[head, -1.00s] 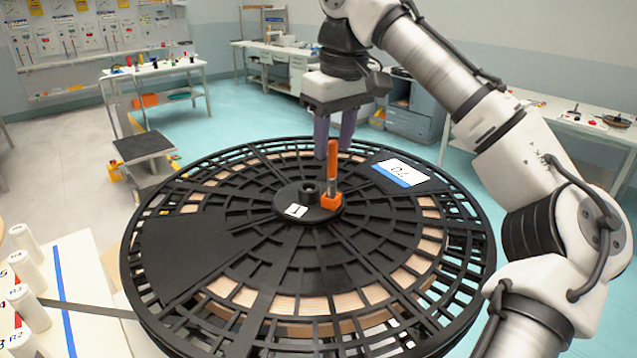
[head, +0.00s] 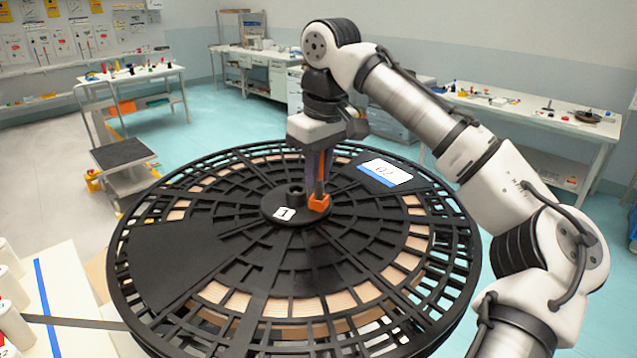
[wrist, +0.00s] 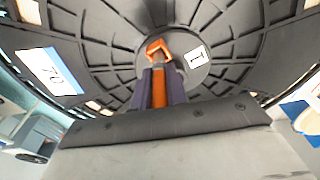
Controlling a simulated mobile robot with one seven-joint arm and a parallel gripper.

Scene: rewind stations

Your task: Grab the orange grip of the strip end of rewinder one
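Rewinder one is the big black spoked reel (head: 190,262) with a "1" label on its hub. An upright orange grip (head: 320,171) stands on the hub, on an orange block (head: 319,203) beside the central knob. My gripper (head: 319,176) points down over the hub, its two purple fingers on either side of the grip. In the wrist view, the orange grip (wrist: 159,88) fills the gap between the fingers (wrist: 159,84), which look closed on it. A grey strip (head: 75,321) leaves the reel at the left; its end is not in view.
A white table (head: 85,300) with several white rollers (head: 14,322) stands at the front left. A step stool (head: 122,155) and workbenches stand behind, with free floor between.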

